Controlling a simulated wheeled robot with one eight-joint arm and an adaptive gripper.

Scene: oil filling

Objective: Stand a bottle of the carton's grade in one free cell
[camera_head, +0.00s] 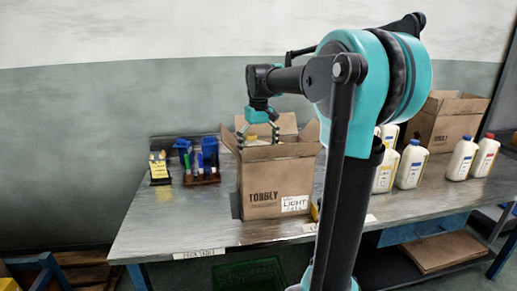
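The open brown carton (257,190) stands on the workbench, with "TOMBLY" printed on its front and a white label (295,203) that appears to read "LIGHT". Its flaps are spread and its cells are hidden by the front wall. My gripper (259,134) points down over the carton's opening, its fingers apart. A yellow cap on a pale bottle top (251,139) shows between or just behind the fingers; I cannot tell whether they touch it. White bottles stand right of my arm: one partly hidden (383,177), one beside it (409,168), and two farther right (461,160), (485,158).
The workbench (190,225) is clear at its front left. A rack with blue and green items (202,168) and a small yellow-labelled stand (159,168) are left of the carton. Another open carton (441,125) stands at the back right. A green crate (250,274) is below the bench.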

